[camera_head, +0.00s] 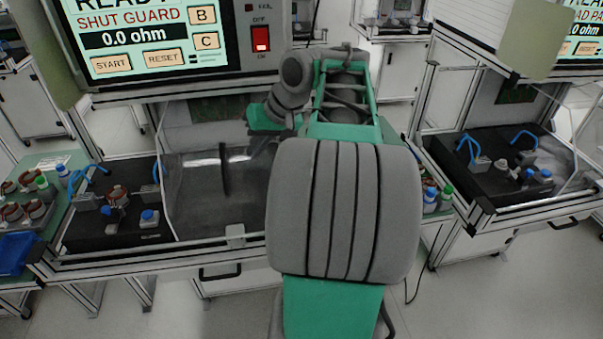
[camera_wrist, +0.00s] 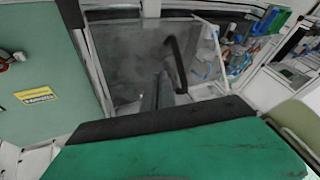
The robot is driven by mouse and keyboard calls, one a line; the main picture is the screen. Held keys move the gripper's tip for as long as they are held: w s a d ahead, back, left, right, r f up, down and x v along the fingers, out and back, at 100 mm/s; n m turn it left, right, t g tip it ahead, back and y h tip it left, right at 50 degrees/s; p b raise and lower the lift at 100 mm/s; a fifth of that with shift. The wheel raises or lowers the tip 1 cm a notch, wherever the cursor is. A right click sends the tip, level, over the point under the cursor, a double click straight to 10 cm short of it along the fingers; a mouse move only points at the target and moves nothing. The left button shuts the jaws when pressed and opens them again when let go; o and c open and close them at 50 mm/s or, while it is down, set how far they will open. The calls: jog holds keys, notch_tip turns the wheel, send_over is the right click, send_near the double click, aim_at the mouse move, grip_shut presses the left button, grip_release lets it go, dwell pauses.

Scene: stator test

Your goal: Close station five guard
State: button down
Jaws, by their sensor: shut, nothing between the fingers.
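The station's guard is a clear, smoky panel (camera_head: 195,195) with a black upright handle (camera_head: 223,168). It stands over the right part of the black test bed, and the left part with the copper stator (camera_head: 117,196) is uncovered. The wrist view shows the smoky panel (camera_wrist: 125,55) and the curved black handle (camera_wrist: 177,62). My gripper (camera_wrist: 165,88) is shut and empty, its grey fingers just beside the handle; I cannot tell whether they touch it. In the head view my arm hides the gripper and the guard's right end.
The station screen (camera_head: 145,38) reads SHUT GUARD and 0.0 ohm. A red switch (camera_head: 261,39) sits beside it. A side table with stators and a blue bin (camera_head: 14,254) is at left. Another station with a similar black bed (camera_head: 490,185) stands at right. Metal frame rails border the bed.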

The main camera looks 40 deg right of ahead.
jog(key=s+d+f+m+t+b, duration=0.1)
jog(key=s+d, duration=0.5)
jog(key=d, duration=0.2)
jog(key=s+d+f+m+b, duration=0.1)
jog(key=s+d+f, duration=0.1)
jog(key=s+d, duration=0.5)
jog(key=w+a+f+b, duration=0.3)
jog(key=w+f, duration=0.4)
jog(key=w, duration=0.2)
jog(key=shift+w+a, duration=0.25)
jog(key=shift+w, duration=0.1)
jog(key=shift+a+f, duration=0.1)
